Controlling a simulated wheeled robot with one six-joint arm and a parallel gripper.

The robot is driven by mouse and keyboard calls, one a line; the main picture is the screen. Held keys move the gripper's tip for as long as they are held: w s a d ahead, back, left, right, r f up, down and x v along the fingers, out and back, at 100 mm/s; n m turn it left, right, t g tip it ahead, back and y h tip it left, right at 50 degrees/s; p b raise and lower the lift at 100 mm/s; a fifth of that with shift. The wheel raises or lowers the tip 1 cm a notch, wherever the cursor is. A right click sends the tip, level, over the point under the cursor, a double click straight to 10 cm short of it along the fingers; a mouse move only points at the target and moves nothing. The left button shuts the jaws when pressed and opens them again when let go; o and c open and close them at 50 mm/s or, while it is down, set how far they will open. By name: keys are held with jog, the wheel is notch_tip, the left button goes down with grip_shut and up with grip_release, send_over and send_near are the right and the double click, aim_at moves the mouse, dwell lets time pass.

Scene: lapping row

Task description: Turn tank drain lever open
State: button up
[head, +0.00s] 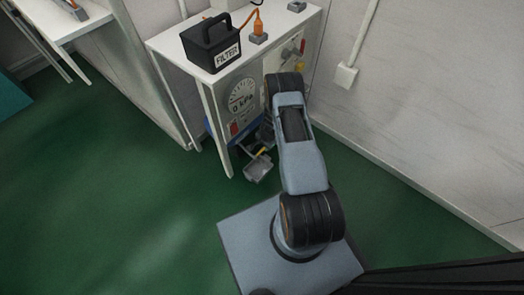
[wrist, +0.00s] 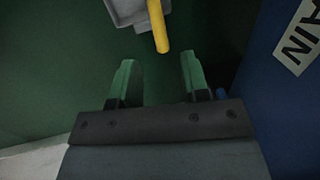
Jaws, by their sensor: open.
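The yellow lever (wrist: 157,27) shows at the top of the wrist view, its rounded end pointing down toward the gap between my fingers. My gripper (wrist: 157,72) is open, with green-faced fingers apart and nothing between them. The lever end lies just beyond the fingertips, about midway between them, and looks untouched. A blue tank side (wrist: 285,95) with a white label (wrist: 299,38) reading "AIN" in part stands at the right. In the head view the lever (head: 262,152) is a small yellow spot under the bench; my arm hides much of the tank.
A grey tray (head: 258,170) sits low by the lever; a grey edge also shows in the wrist view (wrist: 124,12). A white bench (head: 170,45) carries a black FILTER box (head: 208,42). A gauge (head: 242,95) is on its front panel. Green floor (head: 110,190) is free at left.

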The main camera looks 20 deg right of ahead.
aim_at(262, 150)
jog(key=f, duration=0.1)
jog(key=f+b, duration=0.1)
jog(key=f, duration=0.1)
jog(key=w+f, duration=0.1)
jog(key=f, duration=0.1)
jog(key=shift+a+f+b, duration=0.25)
jog(key=shift+b, duration=0.15)
grip_shut()
